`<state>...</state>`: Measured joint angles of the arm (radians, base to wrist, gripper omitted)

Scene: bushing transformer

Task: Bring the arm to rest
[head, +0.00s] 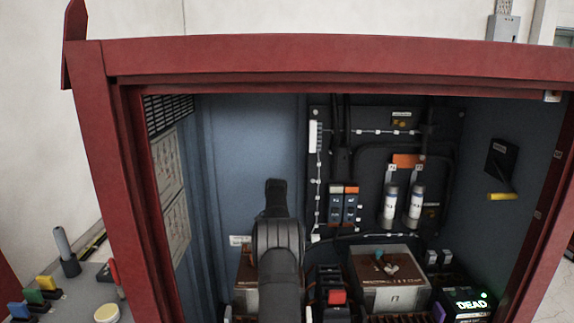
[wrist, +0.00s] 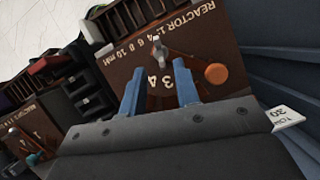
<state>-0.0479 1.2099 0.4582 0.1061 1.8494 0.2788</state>
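My gripper (wrist: 159,78) shows in the wrist view with its two blue fingers apart and nothing held between them. Just beyond the fingertips is a small grey selector knob (wrist: 158,52) on a brown reactor box (wrist: 212,42) with numbers on its face. I cannot tell whether the fingers touch the knob. In the head view my dark arm (head: 278,245) reaches up into the left middle of the red cabinet (head: 330,57). It hides my fingertips and most of the brown box (head: 245,272) behind it.
A second box (head: 393,290) with a knob stands right of my arm, past a red-topped switch block (head: 337,297). A lit "DEAD" unit (head: 468,303) stands at the lower right. Two white cylinders (head: 390,205) are on the back panel. The upper left cabinet wall (head: 250,130) is bare.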

